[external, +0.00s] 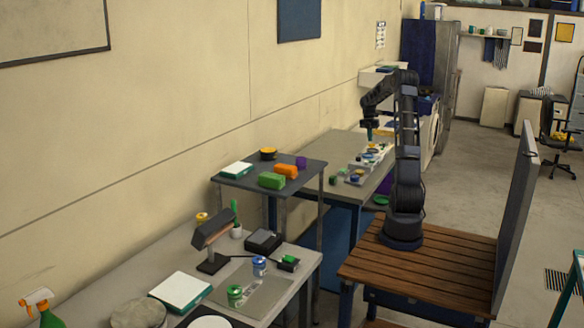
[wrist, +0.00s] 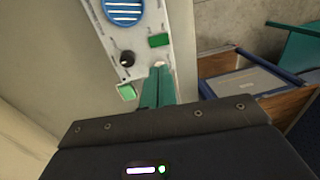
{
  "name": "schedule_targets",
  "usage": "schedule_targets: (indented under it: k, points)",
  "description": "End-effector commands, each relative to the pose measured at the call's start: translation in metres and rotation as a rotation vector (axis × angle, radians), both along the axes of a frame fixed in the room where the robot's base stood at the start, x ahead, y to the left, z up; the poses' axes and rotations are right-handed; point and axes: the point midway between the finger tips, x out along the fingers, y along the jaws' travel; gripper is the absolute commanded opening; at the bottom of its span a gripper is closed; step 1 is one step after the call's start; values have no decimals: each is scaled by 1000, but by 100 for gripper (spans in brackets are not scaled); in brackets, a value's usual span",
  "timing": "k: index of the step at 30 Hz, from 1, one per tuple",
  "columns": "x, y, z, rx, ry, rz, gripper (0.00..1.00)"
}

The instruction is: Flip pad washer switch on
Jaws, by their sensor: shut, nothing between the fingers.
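In the wrist view a pale control panel (wrist: 148,45) carries a blue slotted disc (wrist: 123,10), a black knob (wrist: 127,59), a green rectangular piece (wrist: 158,40) and a lighter green square piece (wrist: 127,92). Which of these is the pad washer switch, and whether it is on, I cannot tell. My gripper (wrist: 158,72) has its teal fingers shut together, empty, with the tips at the panel's lower end. Contact is unclear. In the external view my gripper (external: 369,137) points down above a pale unit (external: 376,151) on the far bench.
The far bench (external: 345,143) holds several small coloured items. A dark raised shelf (external: 235,178) with green and orange blocks stands nearer. In the wrist view a brown box with a blue-edged grey panel (wrist: 245,83) lies to the right. A pale wall is on the left.

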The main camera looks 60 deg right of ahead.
Motion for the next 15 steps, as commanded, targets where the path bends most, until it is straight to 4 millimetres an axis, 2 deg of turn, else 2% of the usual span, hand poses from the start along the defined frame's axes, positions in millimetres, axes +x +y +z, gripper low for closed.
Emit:
schedule_targets:
  k: [6,15]
  points:
    - [2,0,16,0,0,0,0]
    - [2,0,18,0,0,0,0]
